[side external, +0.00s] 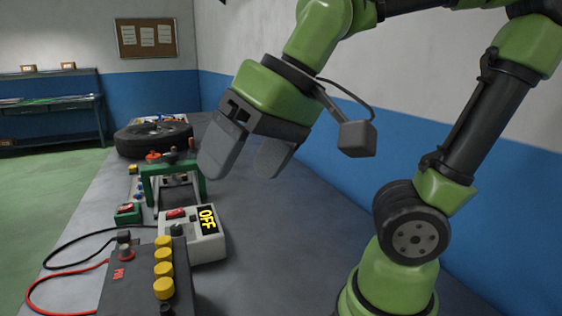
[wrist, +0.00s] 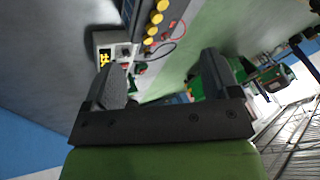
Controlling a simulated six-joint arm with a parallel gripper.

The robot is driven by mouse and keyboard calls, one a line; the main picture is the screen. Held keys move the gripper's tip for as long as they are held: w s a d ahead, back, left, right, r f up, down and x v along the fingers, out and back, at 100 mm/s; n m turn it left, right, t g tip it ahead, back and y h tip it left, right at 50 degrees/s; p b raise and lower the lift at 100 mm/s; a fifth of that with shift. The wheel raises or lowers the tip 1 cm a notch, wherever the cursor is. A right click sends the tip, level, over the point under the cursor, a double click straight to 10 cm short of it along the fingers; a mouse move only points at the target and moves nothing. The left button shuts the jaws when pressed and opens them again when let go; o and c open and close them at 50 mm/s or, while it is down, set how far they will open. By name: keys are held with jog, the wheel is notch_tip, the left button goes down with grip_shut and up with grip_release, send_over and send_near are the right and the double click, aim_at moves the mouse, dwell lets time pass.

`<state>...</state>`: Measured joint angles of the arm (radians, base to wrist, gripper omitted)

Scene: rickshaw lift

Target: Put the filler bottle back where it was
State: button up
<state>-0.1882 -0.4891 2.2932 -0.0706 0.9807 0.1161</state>
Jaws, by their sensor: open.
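My gripper (side external: 243,165) hangs above the workbench with its two grey fingers apart and nothing between them. In the wrist view my gripper (wrist: 163,75) also shows its fingers spread and empty. I cannot pick out the filler bottle in either view; it may be hidden or too small to tell. A dark battery (side external: 133,283) with several yellow caps stands at the near end of the bench. It also shows at the top of the wrist view (wrist: 138,14).
A charger box (side external: 205,247) reading OFF stands beside the battery, with red and black cables (side external: 62,278) looping left. A green frame (side external: 148,182) and a tyre (side external: 153,138) lie beyond. The bench right of the charger is clear. A green vehicle (wrist: 270,77) shows in the wrist view.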

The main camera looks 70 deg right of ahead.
jog(key=shift+m+t+h, duration=0.4)
jog(key=shift+t, duration=0.5)
jog(key=s+d, duration=0.1)
jog(key=s+d+f, duration=0.1)
jog(key=s+d, duration=0.1)
jog(key=shift+s, duration=0.15)
